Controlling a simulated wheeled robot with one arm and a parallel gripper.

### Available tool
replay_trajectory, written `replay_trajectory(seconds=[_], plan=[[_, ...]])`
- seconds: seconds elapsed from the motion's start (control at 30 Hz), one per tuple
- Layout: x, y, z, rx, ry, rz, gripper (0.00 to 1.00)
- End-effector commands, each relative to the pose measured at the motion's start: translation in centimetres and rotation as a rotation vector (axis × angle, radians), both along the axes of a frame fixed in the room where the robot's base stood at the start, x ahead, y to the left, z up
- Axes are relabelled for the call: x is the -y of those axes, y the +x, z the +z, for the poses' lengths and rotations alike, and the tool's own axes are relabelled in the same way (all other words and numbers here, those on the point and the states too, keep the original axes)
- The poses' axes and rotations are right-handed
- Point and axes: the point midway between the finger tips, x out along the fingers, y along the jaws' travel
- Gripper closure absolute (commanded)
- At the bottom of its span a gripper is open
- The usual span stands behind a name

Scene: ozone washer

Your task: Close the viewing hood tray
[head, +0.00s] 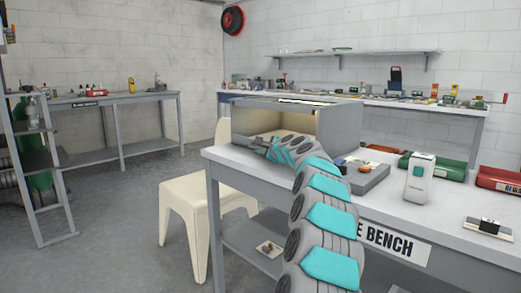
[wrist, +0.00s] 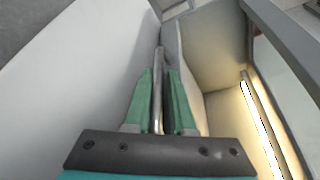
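The viewing hood (head: 345,128) is a grey box on the near bench, with a beige lit inside. In the wrist view its pale inner wall (wrist: 225,112) and bright light strip (wrist: 262,128) are on the right. My gripper (head: 262,143) is at the hood's open front, towards its left side. In the wrist view my gripper's green fingers (wrist: 159,75) stand either side of a thin upright grey metal edge (wrist: 158,62). I cannot tell whether they grip it, or whether it belongs to the tray. The tray is not clearly visible in the head view.
The bench (head: 222,161) carries a small grey unit (head: 365,180), a white handheld device (head: 419,178) and red and green cases to the right of my arm. A cream stool (head: 190,190) stands left of the bench. Open floor lies farther left.

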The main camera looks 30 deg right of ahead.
Motion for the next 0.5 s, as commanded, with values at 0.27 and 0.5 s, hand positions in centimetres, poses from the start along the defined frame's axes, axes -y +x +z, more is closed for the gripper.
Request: replay_trajectory(seconds=[0.27,0.5], plan=[[0.1,-0.9,0.3,0.002,0.001,-0.001,0.73],[0.1,-3.0,0.7,0.001,0.001,0.0,0.73]])
